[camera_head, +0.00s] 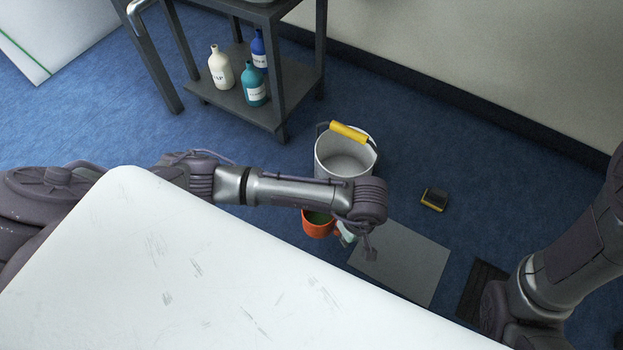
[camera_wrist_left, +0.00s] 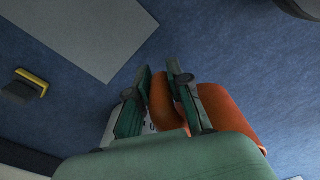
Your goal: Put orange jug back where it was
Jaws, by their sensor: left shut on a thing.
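The orange jug (camera_head: 316,228) shows in the head view beyond the white table's edge, partly covered by my left arm. Its inside looks green. My left gripper (camera_head: 347,234) is at the jug's right side. In the left wrist view my left gripper's green fingers (camera_wrist_left: 158,80) are shut on the jug's handle (camera_wrist_left: 163,108), with the jug's body (camera_wrist_left: 232,112) to the right. The jug's base is hidden. My right arm shows at the right of the head view, but its gripper is not visible.
A grey bucket (camera_head: 344,160) with a yellow grip stands just behind my left arm. A grey square (camera_head: 400,262) lies on the blue floor, with a black and yellow block (camera_head: 434,198) nearby. A dark cart (camera_head: 236,103) holds bottles. The white table (camera_head: 200,270) fills the front.

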